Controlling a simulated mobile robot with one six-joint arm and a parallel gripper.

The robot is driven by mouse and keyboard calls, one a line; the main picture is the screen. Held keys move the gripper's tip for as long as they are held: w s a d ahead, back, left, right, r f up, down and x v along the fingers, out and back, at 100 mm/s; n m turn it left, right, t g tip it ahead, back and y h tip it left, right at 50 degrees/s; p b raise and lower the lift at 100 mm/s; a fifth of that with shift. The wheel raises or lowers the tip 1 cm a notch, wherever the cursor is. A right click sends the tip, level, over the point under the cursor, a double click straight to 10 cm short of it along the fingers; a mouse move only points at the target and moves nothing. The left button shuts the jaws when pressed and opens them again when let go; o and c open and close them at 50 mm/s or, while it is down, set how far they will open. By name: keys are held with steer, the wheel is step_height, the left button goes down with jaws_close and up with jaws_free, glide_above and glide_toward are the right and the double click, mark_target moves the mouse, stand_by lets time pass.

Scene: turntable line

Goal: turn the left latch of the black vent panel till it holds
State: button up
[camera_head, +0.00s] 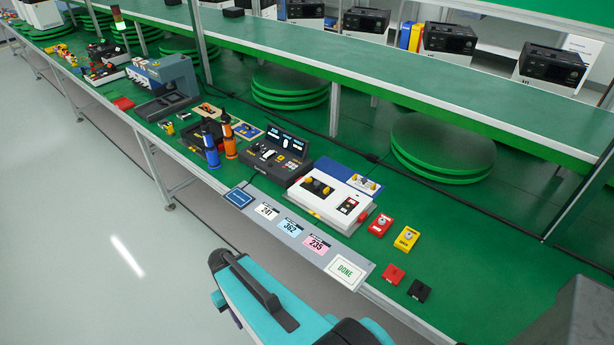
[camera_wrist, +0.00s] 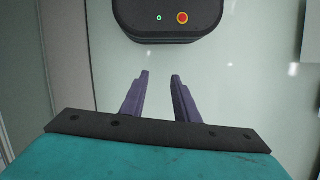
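I cannot make out a black vent panel or its latches for certain in either view. My gripper (camera_wrist: 160,75) shows in the wrist view as two dark purple fingers, spread apart with nothing between them. It points over pale, bare floor and touches nothing. In the head view my teal arm crosses the bottom, in front of the green bench (camera_head: 480,270), and the fingers are not visible there.
The bench carries a white box with yellow knobs (camera_head: 328,199), a black console (camera_head: 262,165), orange and blue bottles, and small red, yellow and black blocks. A grey strip with number cards (camera_head: 262,197) lines the front edge. Floor (camera_head: 90,230) at left is clear.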

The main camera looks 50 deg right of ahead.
steer(key=s+a+f+n+g, duration=0.1)
steer(key=s+a+f, duration=0.3)
steer(key=s, duration=0.2)
steer(key=s+a+f+g+h, duration=0.1)
steer(key=s+a+f, duration=0.3)
steer(key=s+f, duration=0.1)
steer(key=shift+s+n, duration=0.4)
steer(key=shift+s, duration=0.45)
steer(key=shift+s+a, duration=0.1)
